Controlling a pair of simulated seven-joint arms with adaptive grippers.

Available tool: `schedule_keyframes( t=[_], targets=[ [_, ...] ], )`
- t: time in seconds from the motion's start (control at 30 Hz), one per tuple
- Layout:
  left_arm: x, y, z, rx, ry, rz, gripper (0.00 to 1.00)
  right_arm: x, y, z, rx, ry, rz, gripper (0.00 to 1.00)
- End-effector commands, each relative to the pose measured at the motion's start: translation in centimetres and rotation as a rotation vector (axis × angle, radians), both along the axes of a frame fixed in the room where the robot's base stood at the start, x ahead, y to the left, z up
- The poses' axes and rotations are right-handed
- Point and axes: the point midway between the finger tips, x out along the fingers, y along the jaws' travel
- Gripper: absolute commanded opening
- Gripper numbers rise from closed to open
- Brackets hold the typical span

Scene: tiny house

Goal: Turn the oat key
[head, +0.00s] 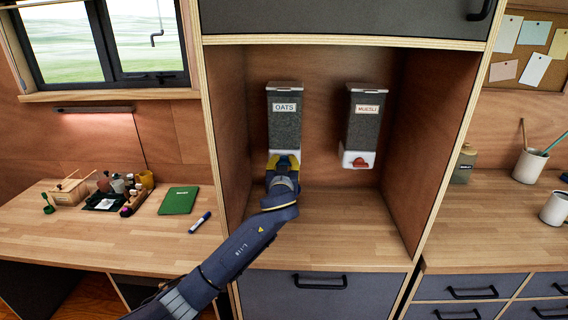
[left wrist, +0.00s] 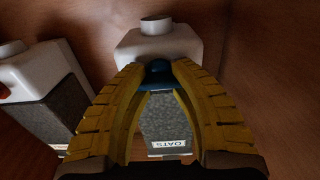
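The oat dispenser (head: 284,118), a dark container labelled OATS with a white base, hangs on the back wall of the niche. Its blue oat key (left wrist: 158,74) shows in the left wrist view on the white dispenser base (left wrist: 172,42). In the head view the key is hidden behind my left gripper (head: 284,160). The yellow fingers of my left gripper (left wrist: 158,70) close in on the key from both sides and appear to touch it. My right gripper is in neither view.
A muesli dispenser (head: 362,120) with an orange-red key (head: 360,162) hangs to the right. The niche shelf (head: 330,235) below is bare. Wooden side walls bound the niche. A green book (head: 178,200) and a blue marker (head: 200,222) lie on the left counter.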

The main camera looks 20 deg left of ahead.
Motion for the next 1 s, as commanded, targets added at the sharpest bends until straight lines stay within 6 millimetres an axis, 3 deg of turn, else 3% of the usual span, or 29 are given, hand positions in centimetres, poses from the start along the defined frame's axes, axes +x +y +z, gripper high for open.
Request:
schedule_keyframes(
  t=[0.17,0.67,1.0],
  targets=[
    [-0.01,0.03,0.11,0.0,-0.002,0.001,0.0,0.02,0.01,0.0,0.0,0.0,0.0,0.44],
    [0.0,0.03,0.25,0.015,-0.001,0.001,0.0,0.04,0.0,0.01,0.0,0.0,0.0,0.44],
    [0.01,-0.09,0.29,0.167,0.036,0.001,0.0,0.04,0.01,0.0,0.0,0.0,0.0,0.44]
  ],
)
